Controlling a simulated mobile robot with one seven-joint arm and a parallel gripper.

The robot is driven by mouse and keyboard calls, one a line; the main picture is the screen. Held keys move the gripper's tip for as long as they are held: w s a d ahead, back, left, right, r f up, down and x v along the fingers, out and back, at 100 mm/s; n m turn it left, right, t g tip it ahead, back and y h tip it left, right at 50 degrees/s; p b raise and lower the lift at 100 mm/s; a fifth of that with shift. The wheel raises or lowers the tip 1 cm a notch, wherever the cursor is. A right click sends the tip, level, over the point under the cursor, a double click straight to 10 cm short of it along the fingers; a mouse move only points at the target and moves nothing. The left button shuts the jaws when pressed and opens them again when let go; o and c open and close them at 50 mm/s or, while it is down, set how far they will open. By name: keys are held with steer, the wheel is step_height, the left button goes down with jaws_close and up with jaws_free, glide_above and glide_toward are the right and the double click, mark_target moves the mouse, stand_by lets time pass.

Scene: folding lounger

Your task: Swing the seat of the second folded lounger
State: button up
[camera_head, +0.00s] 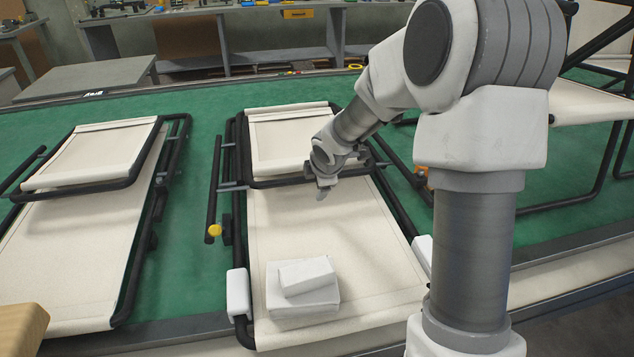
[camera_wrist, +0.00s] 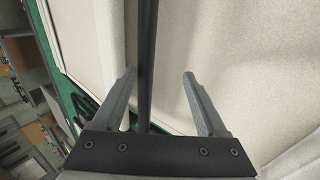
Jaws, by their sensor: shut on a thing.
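The second folded lounger (camera_head: 262,250) lies on the green bench, with cream fabric and a black tube frame. Its seat (camera_head: 290,137) is folded flat over the far part. My gripper (camera_head: 324,185) is at the near bar of the seat, right of its middle. Cream fabric (camera_wrist: 230,60) fills the view behind the fingers. The exact contact of the fingertips is hard to see.
Another folded lounger (camera_head: 80,240) lies to the left. An opened lounger (camera_head: 585,105) stands at the right. White blocks (camera_head: 303,287) lie on the near fabric of the second lounger. Green bench surface (camera_head: 195,270) shows between the loungers.

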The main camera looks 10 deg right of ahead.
steer(key=p+v, duration=0.7)
steer(key=v, duration=0.8)
steer(key=shift+p, duration=0.35)
steer(key=shift+f, duration=0.15)
steer(key=s+d+r+m+h+p, duration=0.2)
steer(key=s+d+r+m, duration=0.1)
steer(key=s+r+m, duration=0.75)
steer(key=s+a+r+m+y, duration=0.1)
steer(key=s+a+r+m, duration=0.1)
steer(key=s, duration=0.5)
steer(key=s+a+r+m+g+y+p, duration=0.1)
steer(key=s+r+m, duration=0.2)
steer(key=s+m, duration=0.2)
steer(key=shift+s+a, duration=0.35)
steer(key=shift+s, duration=0.65)
